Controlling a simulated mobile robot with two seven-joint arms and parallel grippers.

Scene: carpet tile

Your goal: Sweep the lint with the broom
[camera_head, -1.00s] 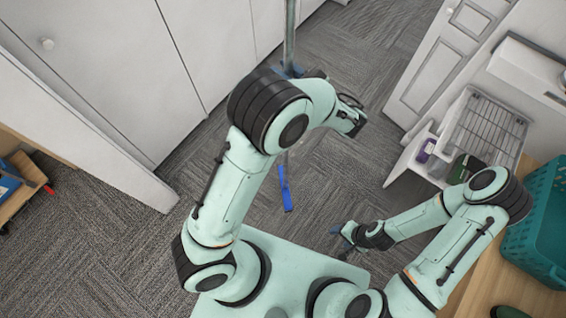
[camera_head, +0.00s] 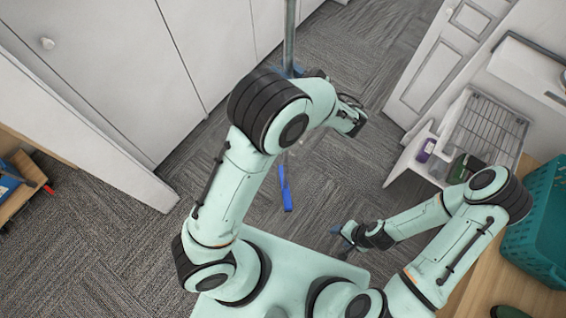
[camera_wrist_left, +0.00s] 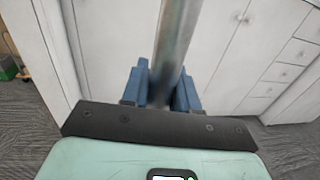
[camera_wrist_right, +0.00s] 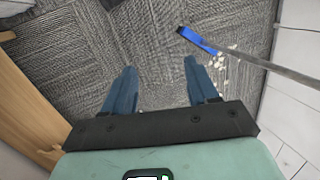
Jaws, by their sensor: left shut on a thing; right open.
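The broom has a long grey metal handle (camera_head: 290,30) and a blue head (camera_head: 286,190). My left gripper (camera_head: 292,72) is shut on the handle; the left wrist view shows the handle (camera_wrist_left: 178,35) between its blue fingers (camera_wrist_left: 161,88). In the head view my left arm hides the middle of the broom. In the right wrist view the blue head (camera_wrist_right: 197,40) rests on or just above the carpet, with pale lint bits (camera_wrist_right: 220,62) scattered beside it, close to the handle. My right gripper (camera_head: 345,240) is open and empty, its fingers apart in its own wrist view (camera_wrist_right: 160,72).
White cabinets (camera_head: 110,65) line the left and back. A white open door (camera_head: 445,60) and a low shelf with a wire rack (camera_head: 485,128) stand at right. A teal basket (camera_head: 540,220) sits on a wooden surface. Grey carpet (camera_head: 110,250) is clear at left.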

